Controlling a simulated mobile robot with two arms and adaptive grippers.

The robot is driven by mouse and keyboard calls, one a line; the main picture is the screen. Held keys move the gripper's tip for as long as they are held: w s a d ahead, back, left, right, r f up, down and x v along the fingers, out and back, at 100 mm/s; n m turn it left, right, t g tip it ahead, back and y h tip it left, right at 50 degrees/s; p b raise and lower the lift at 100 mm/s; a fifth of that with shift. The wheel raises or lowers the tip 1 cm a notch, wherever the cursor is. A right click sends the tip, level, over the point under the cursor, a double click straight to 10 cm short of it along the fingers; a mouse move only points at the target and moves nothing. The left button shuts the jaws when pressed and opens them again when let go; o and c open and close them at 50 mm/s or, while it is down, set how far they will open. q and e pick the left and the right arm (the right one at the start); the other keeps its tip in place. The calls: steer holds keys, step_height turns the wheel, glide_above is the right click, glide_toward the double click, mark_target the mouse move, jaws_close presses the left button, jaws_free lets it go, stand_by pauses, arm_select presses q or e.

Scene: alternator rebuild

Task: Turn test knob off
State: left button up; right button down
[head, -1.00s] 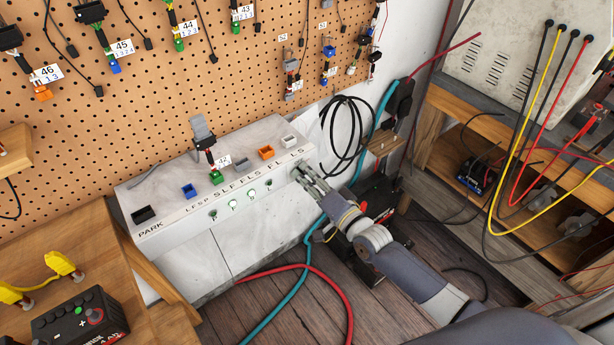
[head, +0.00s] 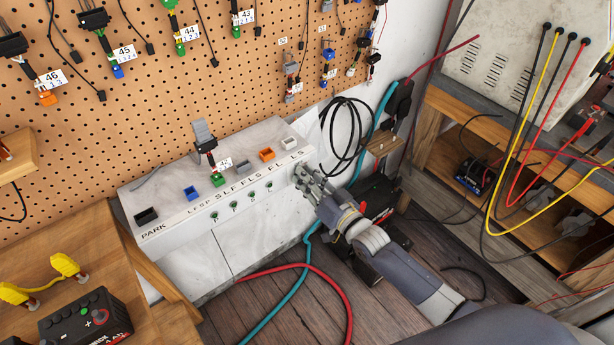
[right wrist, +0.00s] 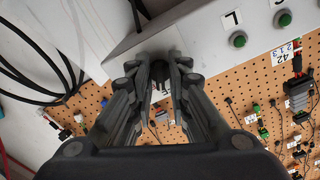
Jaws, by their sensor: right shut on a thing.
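The white test box (head: 205,262) stands against the pegboard, with a row of small green lamps (head: 250,198) on its front, all dull. My right gripper (head: 300,176) is at the right end of the box's front face, below the "LS" label. In the right wrist view its two fingers (right wrist: 160,70) close around a small dark piece, which I take to be the test knob (right wrist: 160,71). The fingers hide most of the knob, so its pointer position cannot be seen. My left gripper is out of view.
Coloured sockets, including an orange one (head: 267,154), line the box top, with a plug (head: 205,140) in the green one. Black coiled cable (head: 345,137) hangs right of the box. Teal and red hoses (head: 310,268) cross the floor. A wooden bench (head: 85,240) stands at left.

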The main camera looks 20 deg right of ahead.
steer(key=n, duration=0.4)
steer(key=shift+f+n+p, duration=0.1)
steer(key=shift+n+p, duration=0.2)
steer(key=shift+n, duration=0.1)
stand_by(0.4)
steer(key=c, duration=1.7)
jaws_free()
steer(key=v, duration=1.2)
